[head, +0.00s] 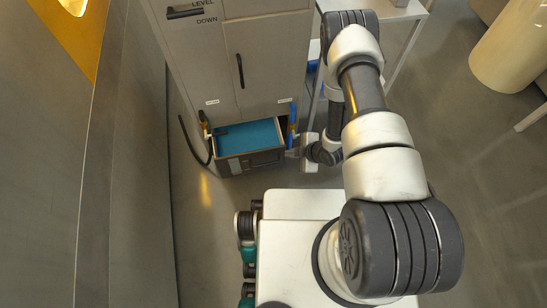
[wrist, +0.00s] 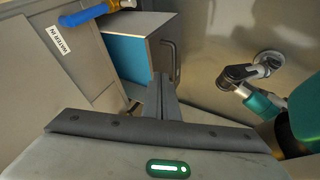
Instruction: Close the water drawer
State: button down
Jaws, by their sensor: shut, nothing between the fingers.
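The water drawer (head: 235,158) is pulled out at the bottom of the grey cabinet (head: 272,55), with a blue interior and a dark front. In the wrist view the drawer (wrist: 160,52) shows its blue inside and a front with a bar handle (wrist: 170,58). My gripper (wrist: 162,78) is shut and empty. Its fingers overlap the near lower corner of the drawer in the wrist view; I cannot tell whether they touch it. In the head view my wrist is low, just right of the drawer, and the fingers are hard to make out.
A blue-handled valve (head: 292,125) stands at the drawer's right, and a brass fitting (head: 205,126) with a black hose (head: 190,145) at its left. A WATER IN label (wrist: 58,40) is on the cabinet. A metal wall (head: 60,180) runs along the left. Floor before the drawer is clear.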

notch_tip(320, 180, down, 3)
jog(key=s+a, duration=0.1)
jog(key=s, duration=0.2)
jog(key=b, duration=0.4)
send_over(274, 162)
jog(key=s+d, duration=0.1)
jog(key=s, duration=0.2)
notch_tip(274, 162, down, 8)
jog(key=w, duration=0.1)
jog(key=w+a, duration=0.1)
jog(key=w, duration=0.1)
jog(key=shift+b, duration=0.4)
jog(key=shift+w+a, duration=0.15)
jog(key=shift+w, duration=0.4)
